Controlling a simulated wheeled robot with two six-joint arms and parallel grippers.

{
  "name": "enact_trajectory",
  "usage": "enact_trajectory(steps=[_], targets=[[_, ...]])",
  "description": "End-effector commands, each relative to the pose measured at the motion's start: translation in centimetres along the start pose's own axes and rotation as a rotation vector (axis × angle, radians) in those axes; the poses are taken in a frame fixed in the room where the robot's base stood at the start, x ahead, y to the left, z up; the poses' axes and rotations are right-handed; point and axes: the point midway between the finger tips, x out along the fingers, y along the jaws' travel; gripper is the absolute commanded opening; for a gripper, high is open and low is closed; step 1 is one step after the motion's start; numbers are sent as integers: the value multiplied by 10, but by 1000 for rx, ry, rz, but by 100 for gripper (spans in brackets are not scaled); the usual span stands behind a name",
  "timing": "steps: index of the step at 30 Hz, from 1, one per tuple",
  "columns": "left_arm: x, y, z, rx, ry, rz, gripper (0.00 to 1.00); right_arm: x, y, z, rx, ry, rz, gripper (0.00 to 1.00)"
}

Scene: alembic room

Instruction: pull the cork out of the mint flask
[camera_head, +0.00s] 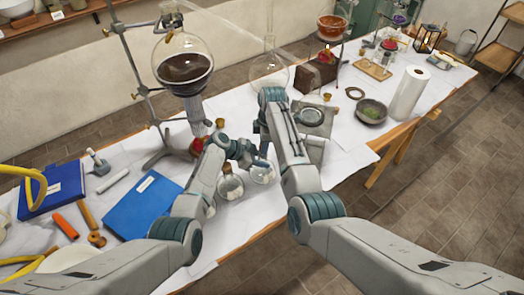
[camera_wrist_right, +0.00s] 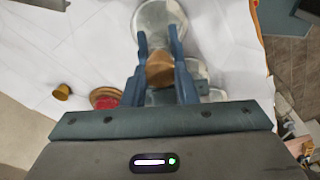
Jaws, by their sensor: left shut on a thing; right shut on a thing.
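A clear round flask (camera_head: 262,173) with pale contents stands on the white-covered table in the head view. I take it for the mint flask, though no mint colour is plain. My left gripper (camera_head: 252,155) is shut at its neck, partly hidden by my arms. My right gripper (camera_wrist_right: 160,72) is shut on a brown cork (camera_wrist_right: 159,70) in the right wrist view. Clear rounded glass (camera_wrist_right: 158,18) shows beyond the fingers in that view. Whether the cork still sits in the neck cannot be told. The right fingertips are hidden in the head view.
Another corked flask (camera_head: 230,187) stands close on the left. A big round flask of dark liquid (camera_head: 183,65) hangs on a stand behind. A loose cork (camera_head: 220,122) and a red item (camera_head: 197,146) lie nearby. Blue books (camera_head: 143,207) lie at the left.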

Motion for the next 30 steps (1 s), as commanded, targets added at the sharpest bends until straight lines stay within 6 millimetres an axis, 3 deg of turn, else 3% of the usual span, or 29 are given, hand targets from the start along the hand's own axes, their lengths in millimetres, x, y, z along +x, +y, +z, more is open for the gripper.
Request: enact_trajectory(steps=[1, 30], targets=[[2, 4, 10, -7, -13, 8, 13, -1, 0, 0, 0, 0, 1, 0], [3, 5, 11, -8, -14, 11, 13, -28, 0, -4, -1, 2, 1, 0]])
